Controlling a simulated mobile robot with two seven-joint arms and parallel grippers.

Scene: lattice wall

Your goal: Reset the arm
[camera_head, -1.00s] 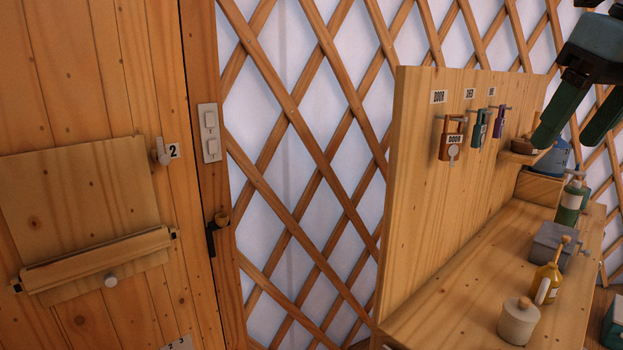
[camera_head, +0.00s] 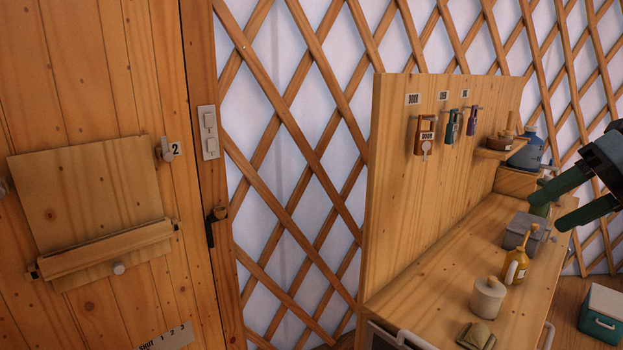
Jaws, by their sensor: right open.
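My right gripper (camera_head: 568,203) comes in from the right edge in the head view. Its two dark green fingers are apart and point left, with nothing between them. It shows in front of the right end of the wooden workbench (camera_head: 415,305) and hides part of the things there. My left gripper is not in view.
Padlocks, including an orange one (camera_head: 425,136), hang on the wooden backboard (camera_head: 395,215). A yellow bottle (camera_head: 515,268), a cream jar (camera_head: 488,298) and a grey box (camera_head: 520,233) stand on the bench. A teal box (camera_head: 603,318) is at lower right. A wooden door (camera_head: 95,120) is at left.

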